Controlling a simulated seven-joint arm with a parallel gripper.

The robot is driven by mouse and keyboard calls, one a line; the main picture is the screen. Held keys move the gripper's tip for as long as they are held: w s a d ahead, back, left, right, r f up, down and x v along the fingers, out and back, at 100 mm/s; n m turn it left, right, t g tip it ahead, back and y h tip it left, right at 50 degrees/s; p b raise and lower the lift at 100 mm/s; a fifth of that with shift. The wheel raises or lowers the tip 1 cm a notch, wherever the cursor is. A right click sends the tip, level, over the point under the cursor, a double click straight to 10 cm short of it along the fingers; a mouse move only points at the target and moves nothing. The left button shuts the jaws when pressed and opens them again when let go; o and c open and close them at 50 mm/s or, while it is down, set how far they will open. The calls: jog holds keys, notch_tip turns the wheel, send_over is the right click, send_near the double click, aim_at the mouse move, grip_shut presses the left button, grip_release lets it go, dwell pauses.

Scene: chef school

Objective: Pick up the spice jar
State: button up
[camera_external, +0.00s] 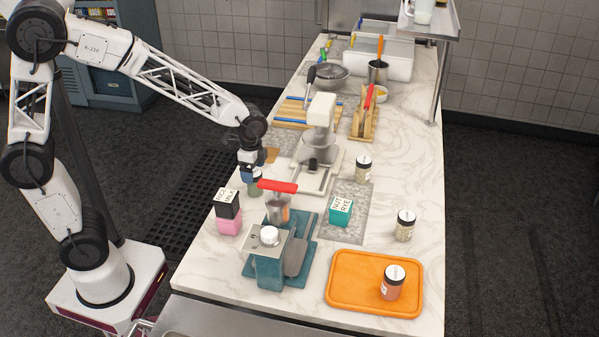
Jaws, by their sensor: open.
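Several lidded jars that look like spice jars are in view. One pale jar (363,169) stands near the middle of the counter, and another (404,227) stands nearer the right edge. A reddish jar (391,287) with a white lid stands on the orange tray (345,290). A greenish jar (255,188) stands at the left edge of the counter, partly hidden by my gripper. My gripper (251,174) points down just above this greenish jar and is open. I cannot tell whether its fingers reach around the jar.
A teal machine (269,268) with a red handle, a black-and-pink carton (228,214) and a teal box (340,211) stand close by. A pale stand mixer (321,110) is right of my gripper. Boards, utensils and pots fill the back. The counter's right side is mostly clear.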

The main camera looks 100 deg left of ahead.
jog(key=shift+f, duration=0.1)
jog(key=shift+a+f, duration=0.15)
jog(key=shift+f, duration=2.35)
jog(key=shift+c, duration=0.4)
jog(key=c, duration=1)
